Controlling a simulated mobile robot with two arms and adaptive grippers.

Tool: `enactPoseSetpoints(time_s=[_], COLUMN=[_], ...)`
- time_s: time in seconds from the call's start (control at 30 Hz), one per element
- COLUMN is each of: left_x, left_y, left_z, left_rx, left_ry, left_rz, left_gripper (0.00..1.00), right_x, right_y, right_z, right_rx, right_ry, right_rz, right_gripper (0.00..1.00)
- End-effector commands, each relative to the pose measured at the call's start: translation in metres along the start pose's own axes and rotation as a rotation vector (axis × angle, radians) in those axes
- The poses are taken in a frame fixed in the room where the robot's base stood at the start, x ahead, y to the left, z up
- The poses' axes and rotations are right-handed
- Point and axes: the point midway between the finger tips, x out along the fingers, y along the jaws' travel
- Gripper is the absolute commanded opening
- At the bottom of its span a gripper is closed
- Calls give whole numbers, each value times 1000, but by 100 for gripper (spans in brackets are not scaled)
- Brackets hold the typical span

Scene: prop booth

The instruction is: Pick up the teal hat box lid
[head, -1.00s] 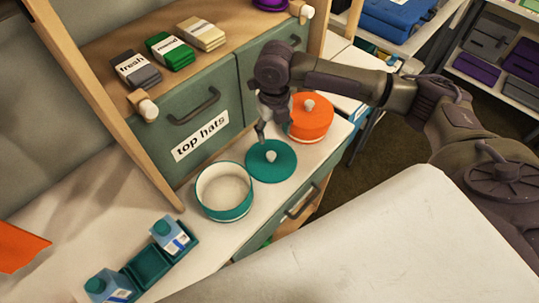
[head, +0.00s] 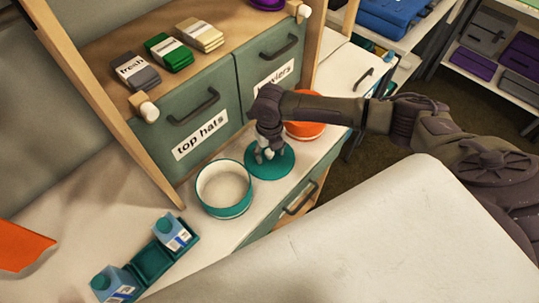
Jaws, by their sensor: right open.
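The teal hat box lid (head: 270,166) lies flat on the white counter, a round disc with a pale knob in its middle. The open teal hat box (head: 224,190), white inside and empty, stands beside it, nearer the front left. My right gripper (head: 264,154) is over the lid, pointing down with its fingers open at the knob. The fingers partly hide the knob, and I cannot tell whether they touch it. My left gripper is not in view.
An orange round box (head: 304,130) stands right behind my right gripper, partly hidden by my arm. Drawers labelled "top hats" (head: 200,137) rise behind the counter.

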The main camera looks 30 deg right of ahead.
Motion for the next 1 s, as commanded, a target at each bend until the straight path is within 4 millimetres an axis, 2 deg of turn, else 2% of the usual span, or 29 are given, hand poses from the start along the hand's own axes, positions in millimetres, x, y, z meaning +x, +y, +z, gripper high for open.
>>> enactPoseSetpoints(time_s=[0.07,0.4,0.43,0.77,0.87,1.0], left_x=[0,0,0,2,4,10], left_y=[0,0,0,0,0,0], left_z=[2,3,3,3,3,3], left_rx=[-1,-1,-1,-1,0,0], left_ry=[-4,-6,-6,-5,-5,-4], left_rz=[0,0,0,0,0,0], left_gripper=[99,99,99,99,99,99], right_x=[0,0,-1,-5,-13,-36], right_y=[0,0,0,0,0,0], right_z=[0,0,0,1,1,2], right_rx=[0,0,0,-1,-1,0], right_ry=[0,0,0,-2,-3,-6], right_rz=[0,0,0,2,1,2], right_gripper=[60,3,1,1,1,1])
